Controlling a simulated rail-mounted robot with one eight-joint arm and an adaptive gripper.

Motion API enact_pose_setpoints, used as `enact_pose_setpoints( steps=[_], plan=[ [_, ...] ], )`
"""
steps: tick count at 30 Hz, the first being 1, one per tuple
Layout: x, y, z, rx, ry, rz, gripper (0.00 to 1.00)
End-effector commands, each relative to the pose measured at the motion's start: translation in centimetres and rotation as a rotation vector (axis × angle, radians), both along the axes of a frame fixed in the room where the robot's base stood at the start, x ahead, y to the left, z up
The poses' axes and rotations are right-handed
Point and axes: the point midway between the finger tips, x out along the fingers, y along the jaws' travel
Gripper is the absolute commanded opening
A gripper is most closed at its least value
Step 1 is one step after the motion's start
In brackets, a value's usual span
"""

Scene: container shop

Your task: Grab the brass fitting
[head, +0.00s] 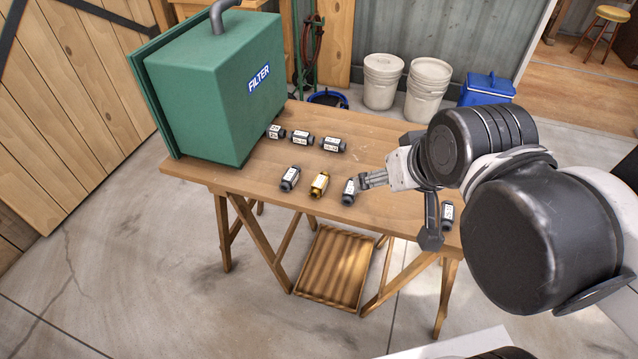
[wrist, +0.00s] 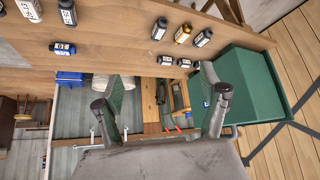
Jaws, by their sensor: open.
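The brass fitting (head: 319,184) is a small gold piece with a pale label, on the wooden table (head: 262,176) near its front edge. It stands between two dark fittings with white labels, a left one (head: 290,178) and a right one (head: 350,191). In the wrist view the brass fitting (wrist: 183,33) is near the top, beyond the fingers. My gripper (head: 366,181) is to the right of the brass fitting, by the right dark fitting; I cannot tell if they touch. In the wrist view my gripper (wrist: 165,98) has its fingers spread apart with nothing between them.
Several more dark labelled fittings (head: 333,145) stand at the back of the table, and one (head: 447,214) is at the right. A green filter box (head: 205,95) fills the left end. White buckets (head: 381,82) and a blue cooler (head: 487,90) are on the floor behind.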

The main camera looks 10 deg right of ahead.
Motion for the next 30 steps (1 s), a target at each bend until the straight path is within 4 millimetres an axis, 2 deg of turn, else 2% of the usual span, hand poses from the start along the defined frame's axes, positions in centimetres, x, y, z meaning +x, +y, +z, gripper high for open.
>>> enact_pose_setpoints(
  steps=[11,15,23,26,30],
  plan=[
    [0.0,0.0,0.0,0.0,0.0,0.0,0.75],
    [0.0,0.0,0.0,0.0,0.0,0.0,0.91],
    [0.1,0.0,0.0,-0.001,0.001,0.003,0.91],
    [0.6,0.3,0.0,-0.007,0.012,0.027,0.91],
    [2.4,1.1,-0.1,-0.03,0.046,0.11,0.91]
  ],
)
